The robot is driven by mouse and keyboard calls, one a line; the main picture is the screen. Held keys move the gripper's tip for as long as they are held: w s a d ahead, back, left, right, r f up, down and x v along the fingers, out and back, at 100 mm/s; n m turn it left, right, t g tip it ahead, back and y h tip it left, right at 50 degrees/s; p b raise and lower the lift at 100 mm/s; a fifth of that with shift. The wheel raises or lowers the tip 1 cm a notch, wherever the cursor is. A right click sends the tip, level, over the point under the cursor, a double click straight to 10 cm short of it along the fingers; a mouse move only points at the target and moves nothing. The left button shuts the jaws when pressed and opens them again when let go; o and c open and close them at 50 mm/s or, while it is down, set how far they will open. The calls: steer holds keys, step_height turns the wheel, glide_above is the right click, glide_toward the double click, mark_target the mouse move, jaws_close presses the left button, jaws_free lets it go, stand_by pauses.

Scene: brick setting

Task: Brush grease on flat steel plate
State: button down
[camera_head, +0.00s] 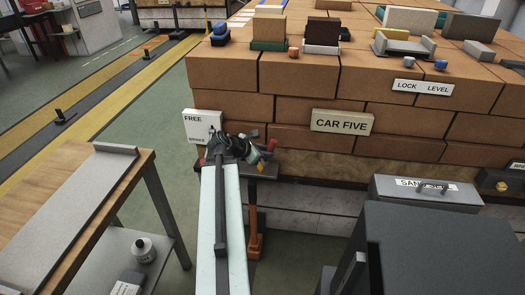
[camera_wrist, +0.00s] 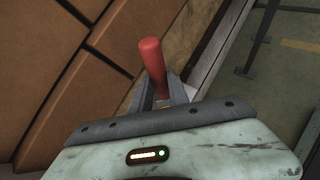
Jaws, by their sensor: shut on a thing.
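My gripper (camera_wrist: 162,92) is shut on a red-handled tool (camera_wrist: 151,54), which sticks up between the fingers in the wrist view. Its working end is hidden, so I cannot tell whether it is the brush. In the head view my gripper (camera_head: 245,150) is in front of the brick wall, above a small dark stand, with small red, green and yellow parts around it. A long flat grey plate (camera_head: 68,208) with a raised far end lies on the wooden-topped table at the left, apart from my gripper. I see no grease that I can make out.
Brick stacks (camera_head: 300,75) with signs fill the back. A grey toolbox (camera_head: 425,193) and a dark cabinet (camera_head: 440,250) stand at the right.

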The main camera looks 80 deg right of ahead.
steer(key=shift+s+d+r, duration=0.1)
steer(key=shift+s+d, duration=0.1)
steer(key=shift+s, duration=1)
steer(key=shift+d, duration=0.4)
steer(key=w, duration=1.7)
steer(key=shift+s+d, duration=0.15)
steer(key=shift+s, duration=2.7)
steer(key=shift+s+d, duration=0.15)
steer(key=shift+s, duration=2.65)
steer(key=shift+s+d, duration=0.15)
steer(key=shift+s, duration=2.7)
step_height(320, 180, up, 6)
steer(key=p, duration=0.6)
